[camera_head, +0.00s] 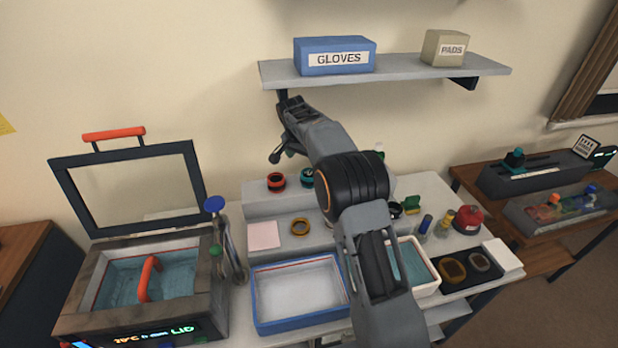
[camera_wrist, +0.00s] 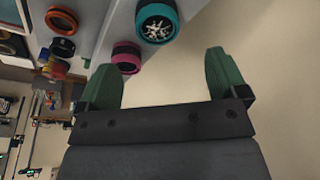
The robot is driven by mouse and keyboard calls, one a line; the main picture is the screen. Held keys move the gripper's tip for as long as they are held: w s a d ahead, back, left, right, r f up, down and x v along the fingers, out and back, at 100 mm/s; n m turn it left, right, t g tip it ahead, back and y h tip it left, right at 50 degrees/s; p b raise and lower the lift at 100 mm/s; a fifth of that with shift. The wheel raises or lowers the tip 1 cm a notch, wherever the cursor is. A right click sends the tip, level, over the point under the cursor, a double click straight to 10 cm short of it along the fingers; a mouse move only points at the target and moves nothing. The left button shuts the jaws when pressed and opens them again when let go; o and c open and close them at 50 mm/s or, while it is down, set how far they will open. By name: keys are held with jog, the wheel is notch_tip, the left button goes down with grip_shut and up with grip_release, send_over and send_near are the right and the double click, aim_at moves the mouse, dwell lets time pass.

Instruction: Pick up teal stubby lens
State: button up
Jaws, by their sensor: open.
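A short lens with a teal ring (camera_wrist: 157,22) shows near the top of the wrist view, its bladed face toward the camera. In the head view, a teal-ringed lens (camera_head: 307,178) sits on the raised step at the back of the table, partly hidden by my arm. My gripper (camera_wrist: 170,58) has its green fingers spread, with nothing between them. The teal lens lies beyond the fingertips, apart from them. In the head view my arm reaches up over the step, and the fingers cannot be made out clearly.
A pink-ringed lens (camera_wrist: 127,57) is close to the left finger in the wrist view. A red-ringed lens (camera_head: 276,182) stands left of the teal one. A shelf with a gloves box (camera_head: 335,56) hangs above. A blue-rimmed tray (camera_head: 258,312) is in front.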

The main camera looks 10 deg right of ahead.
aim_at(309, 173)
jog(key=p+x, duration=0.1)
jog(key=x, duration=0.4)
jog(key=shift+p+x, duration=1.35)
jog(key=shift+x, duration=1.3)
jog(key=shift+s+d, duration=0.1)
jog(key=shift+s, duration=0.05)
jog(key=shift+c, duration=0.4)
jog(key=c, duration=1)
jog(key=shift+r, duration=0.1)
